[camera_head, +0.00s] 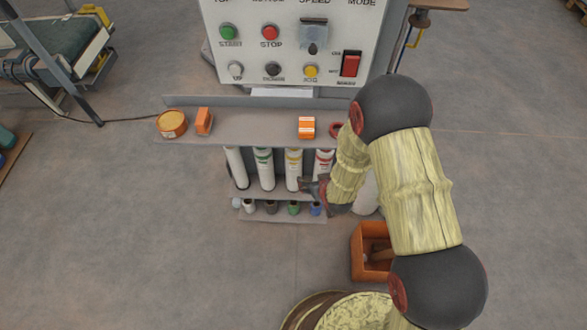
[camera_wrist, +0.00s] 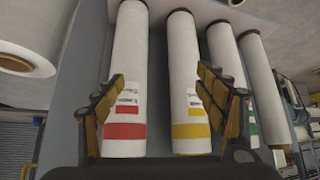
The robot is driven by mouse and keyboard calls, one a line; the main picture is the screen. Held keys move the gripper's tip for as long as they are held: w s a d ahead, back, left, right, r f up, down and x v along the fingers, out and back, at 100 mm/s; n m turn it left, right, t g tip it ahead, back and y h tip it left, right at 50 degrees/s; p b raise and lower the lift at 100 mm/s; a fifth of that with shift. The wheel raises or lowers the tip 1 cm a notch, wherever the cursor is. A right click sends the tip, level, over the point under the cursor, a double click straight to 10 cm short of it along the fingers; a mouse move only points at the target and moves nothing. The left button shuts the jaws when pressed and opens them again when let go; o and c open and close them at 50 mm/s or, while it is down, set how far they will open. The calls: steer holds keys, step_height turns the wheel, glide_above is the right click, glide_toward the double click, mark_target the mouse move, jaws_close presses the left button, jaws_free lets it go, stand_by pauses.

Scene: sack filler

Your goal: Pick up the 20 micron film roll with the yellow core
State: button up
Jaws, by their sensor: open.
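White film rolls stand upright in a row below a shelf. The one with a yellow band (camera_head: 293,160) is second from the right in the head view; in the wrist view the yellow-banded roll (camera_wrist: 188,90) is near the middle. The red-banded roll (camera_head: 323,158) stands beside it, and shows left of it in the wrist view (camera_wrist: 127,75). The micron print is too small to read, and no yellow core is clearly seen. My gripper (camera_head: 308,186) is open and empty at the rolls' lower part; in the wrist view its fingers (camera_wrist: 160,88) frame both the red-banded and yellow-banded rolls.
A green-banded roll (camera_head: 264,165) and another roll (camera_head: 237,168) stand farther left. The shelf (camera_head: 250,128) above carries orange items (camera_head: 307,127). A lower rack (camera_head: 280,217) holds small coloured pieces. An orange bin (camera_head: 357,262) stands at lower right, below my arm.

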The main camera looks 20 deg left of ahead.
mark_target(297, 169)
steer(key=a+t+y, duration=0.1)
steer(key=a, duration=0.1)
steer(key=a+t+y, duration=0.1)
steer(key=a, duration=0.1)
steer(key=a+n+t+y, duration=0.1)
steer(key=a+t, duration=0.1)
steer(key=shift+w+a+f+y, duration=0.1)
steer(key=shift+w+f+y, duration=0.1)
steer(key=shift+w+y, duration=0.2)
steer(key=b+x, duration=0.1)
steer(key=x, duration=0.1)
steer(key=shift+w+a+f, duration=0.1)
steer(key=shift+w+f, duration=0.05)
steer(key=shift+w, duration=0.05)
steer(key=b+x, duration=0.3)
steer(key=x, duration=0.1)
steer(key=shift+w+f, duration=0.1)
steer(key=shift+f, duration=0.15)
steer(key=shift+w+a, duration=0.15)
steer(key=shift+w, duration=0.25)
steer(key=shift+c, duration=1.1)
steer(key=c, duration=1.6)
jaws_close()
